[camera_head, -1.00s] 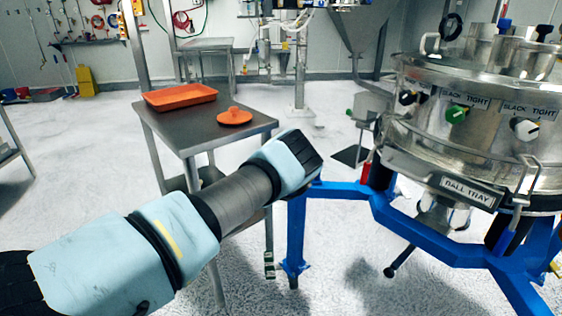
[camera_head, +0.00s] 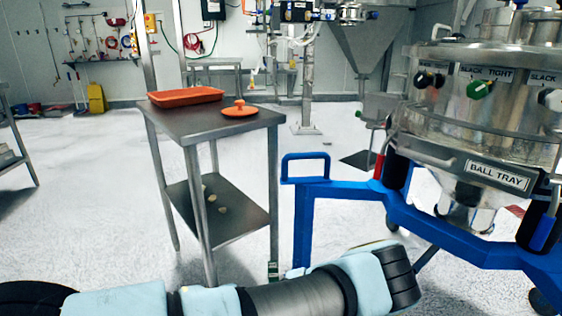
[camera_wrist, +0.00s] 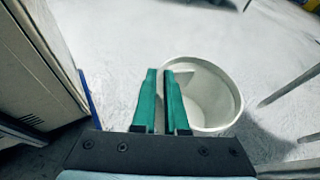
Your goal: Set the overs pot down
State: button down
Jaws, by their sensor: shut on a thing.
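In the wrist view the overs pot (camera_wrist: 221,101) is a white, round, open-topped pot, seen from above. My gripper (camera_wrist: 165,75) has two green fingers close together at the pot's left wall. It is shut on that wall, and the pot hangs to the right of the fingers. The inside that I can see looks pale and bare. The pot's base is hidden, so I cannot tell how high it is above the floor. In the head view my arm lies low across the front, and neither the fingers nor the pot shows there.
A steel table (camera_head: 196,127) holds an orange tray (camera_head: 186,96) and an orange lid (camera_head: 239,109); small pale pieces lie on its lower shelf (camera_head: 228,222). The sifter (camera_head: 480,110) stands at right on a blue frame (camera_head: 345,192). Pale floor is open at left.

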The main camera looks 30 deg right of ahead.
jog(key=shift+n+g+y, duration=0.4)
jog(key=shift+n+g, duration=0.4)
jog(key=shift+g, duration=0.1)
jog(key=w+f+b, duration=0.1)
jog(key=b, duration=0.2)
jog(key=w+a+f+b, duration=0.1)
jog(key=f+b, duration=0.1)
jog(key=b, duration=0.2)
jog(key=w+a+f+b, duration=0.1)
jog(key=b, duration=0.2)
jog(key=shift+w+a+f+b, duration=0.15)
jog(key=shift+w+f+b, duration=0.15)
jog(key=shift+b, duration=0.1)
jog(key=w+d+r+m+t+h+b, duration=0.15)
jog(key=w+d+b, duration=0.25)
jog(key=w+b, duration=0.4)
notch_tip(320, 180, up, 19)
jog(key=p, duration=2)
jog(key=shift+w+a, duration=0.25)
jog(key=shift+a, duration=0.05)
